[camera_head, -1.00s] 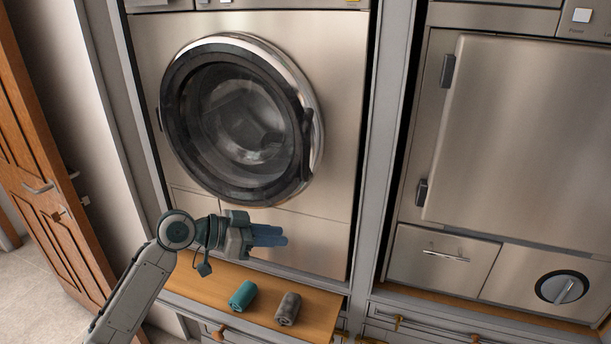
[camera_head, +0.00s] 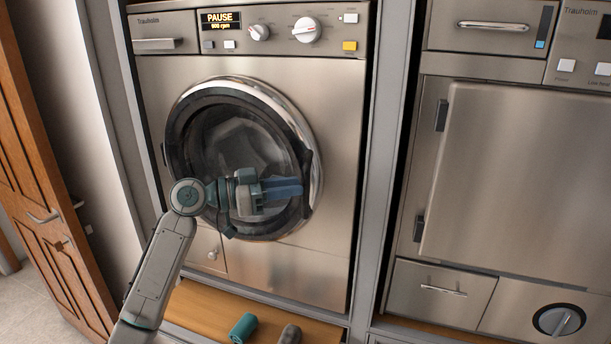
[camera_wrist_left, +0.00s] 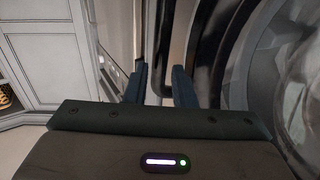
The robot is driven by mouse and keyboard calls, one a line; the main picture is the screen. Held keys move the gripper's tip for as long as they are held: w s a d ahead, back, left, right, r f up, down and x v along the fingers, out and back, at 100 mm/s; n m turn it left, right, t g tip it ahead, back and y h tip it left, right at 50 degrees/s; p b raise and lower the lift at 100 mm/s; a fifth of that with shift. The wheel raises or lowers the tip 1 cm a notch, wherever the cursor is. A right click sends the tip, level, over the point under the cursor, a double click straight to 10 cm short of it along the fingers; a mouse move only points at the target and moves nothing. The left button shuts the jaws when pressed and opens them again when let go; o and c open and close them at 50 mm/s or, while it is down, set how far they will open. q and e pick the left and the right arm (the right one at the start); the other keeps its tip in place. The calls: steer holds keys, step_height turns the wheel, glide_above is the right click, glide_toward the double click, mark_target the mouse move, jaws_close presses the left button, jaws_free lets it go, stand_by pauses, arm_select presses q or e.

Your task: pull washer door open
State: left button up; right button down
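The washer door (camera_head: 225,103) is round, with a dark rim, clear glass and a steel ring; it looks shut. Its dark handle piece (camera_head: 308,160) is on the right side of the rim. The curved door rim (camera_wrist_left: 212,50) is just right of the fingers there; contact cannot be told. My right gripper is out of view.
The washer panel (camera_head: 270,30) reads PAUSE. A wooden shelf (camera_head: 205,308) below carries a teal roll (camera_head: 243,328) and a grey-brown roll (camera_head: 290,335). A second steel appliance (camera_head: 530,180) stands right, beyond a grey post. A wooden door (camera_head: 45,200) is at left.

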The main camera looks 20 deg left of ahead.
mark_target(305, 208)
arm_select(q)
steer(key=p+x, duration=0.1)
steer(key=x, duration=0.2)
steer(key=shift+d+r, duration=0.1)
steer(key=shift+w+d, duration=0.2)
steer(key=shift+d, duration=0.15)
jaws_close()
